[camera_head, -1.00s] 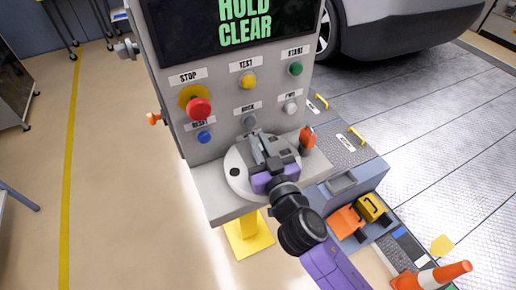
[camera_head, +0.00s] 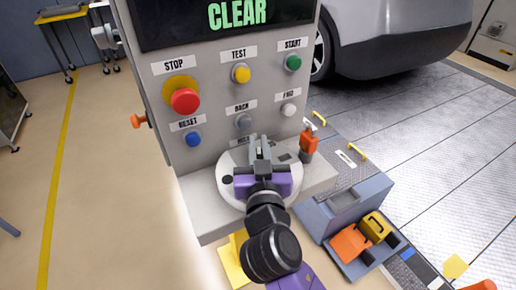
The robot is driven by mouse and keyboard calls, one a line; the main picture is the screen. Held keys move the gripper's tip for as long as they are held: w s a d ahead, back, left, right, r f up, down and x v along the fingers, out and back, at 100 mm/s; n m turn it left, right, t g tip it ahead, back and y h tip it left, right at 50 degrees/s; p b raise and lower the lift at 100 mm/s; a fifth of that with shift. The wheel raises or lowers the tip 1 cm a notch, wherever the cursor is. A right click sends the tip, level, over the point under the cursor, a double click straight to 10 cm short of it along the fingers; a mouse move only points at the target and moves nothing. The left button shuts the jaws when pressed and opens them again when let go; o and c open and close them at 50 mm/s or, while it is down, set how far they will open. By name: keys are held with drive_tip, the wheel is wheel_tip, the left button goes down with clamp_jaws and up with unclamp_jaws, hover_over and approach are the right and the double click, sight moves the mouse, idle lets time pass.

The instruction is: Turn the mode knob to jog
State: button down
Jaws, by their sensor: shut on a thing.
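The grey control panel (camera_head: 215,98) stands in front of me. A pale round dial plate (camera_head: 231,196) with dark marks sits on its lower ledge. My gripper (camera_head: 260,147), dark grey with a purple body, lies over the middle of this plate. Its fingers point toward the panel face and are shut on the mode knob, which is mostly hidden between and under them. A label above the plate is partly covered by the fingers. I cannot read the knob's pointer or its position names.
Above the plate are a red stop button (camera_head: 185,101), a blue reset button (camera_head: 193,139) and several other buttons. The screen (camera_head: 230,20) shows CLEAR. An orange-handled thing (camera_head: 308,145) stands right of the plate. A bin with orange and yellow items (camera_head: 350,243) is lower right.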

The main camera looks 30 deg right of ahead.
drive_tip(key=c, duration=1.4)
unclamp_jaws()
drive_tip(key=shift+c, duration=0.2)
drive_tip(key=b+v, duration=0.1)
drive_tip(key=v, duration=0.6)
drive_tip(key=shift+f+b, duration=0.1)
drive_tip(key=shift+b, duration=0.25)
drive_tip(key=shift+s+a, duration=0.2)
drive_tip(key=shift+s, duration=0.2)
drive_tip(key=shift+c, duration=0.3)
